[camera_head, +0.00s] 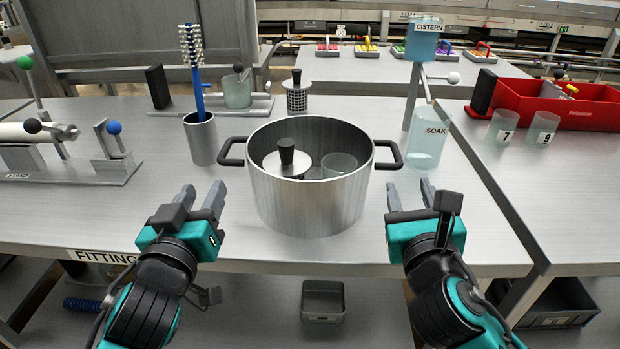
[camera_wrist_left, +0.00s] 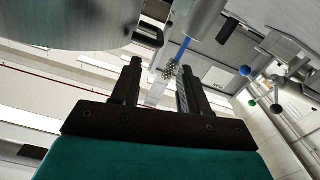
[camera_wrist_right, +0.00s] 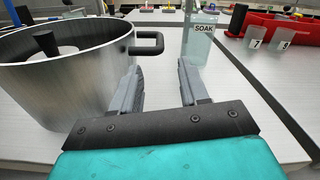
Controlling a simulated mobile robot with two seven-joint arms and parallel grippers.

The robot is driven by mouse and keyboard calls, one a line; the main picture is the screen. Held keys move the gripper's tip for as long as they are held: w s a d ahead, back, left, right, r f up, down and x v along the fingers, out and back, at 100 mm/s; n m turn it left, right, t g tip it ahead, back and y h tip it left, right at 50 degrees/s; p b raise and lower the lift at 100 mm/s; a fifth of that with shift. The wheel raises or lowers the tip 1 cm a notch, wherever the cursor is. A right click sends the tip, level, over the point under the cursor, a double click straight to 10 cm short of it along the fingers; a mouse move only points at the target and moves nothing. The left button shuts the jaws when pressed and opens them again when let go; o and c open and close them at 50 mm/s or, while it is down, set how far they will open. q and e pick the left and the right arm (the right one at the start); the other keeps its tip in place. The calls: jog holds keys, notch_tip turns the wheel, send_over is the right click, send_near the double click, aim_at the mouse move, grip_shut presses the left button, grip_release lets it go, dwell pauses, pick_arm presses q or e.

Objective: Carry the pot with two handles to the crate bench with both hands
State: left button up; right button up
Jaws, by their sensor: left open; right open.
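The pot (camera_head: 308,205) is a large steel pot with two dark side handles, standing upright on the metal table. Inside it are a lid-like disc with a black knob (camera_head: 287,158) and a clear cup (camera_head: 339,165). My left gripper (camera_head: 201,197) is open and empty, in front of and below the left handle (camera_head: 231,152). My right gripper (camera_head: 408,197) is open and empty, in front of the right handle (camera_head: 390,154). In the right wrist view the right handle (camera_wrist_right: 148,43) lies beyond the fingers, apart from them. The left wrist view shows the pot (camera_wrist_left: 70,20) at the upper left.
A steel cup with a blue brush (camera_head: 201,138) stands left of the pot, close to its left handle. The clear SOAK beaker (camera_head: 430,145) stands right of the right handle. A red crate (camera_head: 560,103) is at the back right. The table front edge is near my grippers.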

aim_at(223, 150)
pick_arm(q)
jog(key=w, duration=0.8)
jog(key=w+d, duration=0.1)
jog(key=w, duration=0.3)
jog(key=shift+w, duration=0.35)
pick_arm(e)
jog(key=w, duration=1.2)
jog(key=shift+w+d, duration=0.35)
jog(key=shift+d, duration=0.05)
pick_arm(q)
grip_shut()
pick_arm(e)
grip_shut()
pick_arm(q)
jog(key=shift+a, duration=0.1)
jog(key=shift+r, duration=0.25)
pick_arm(e)
jog(key=shift+r, duration=0.2)
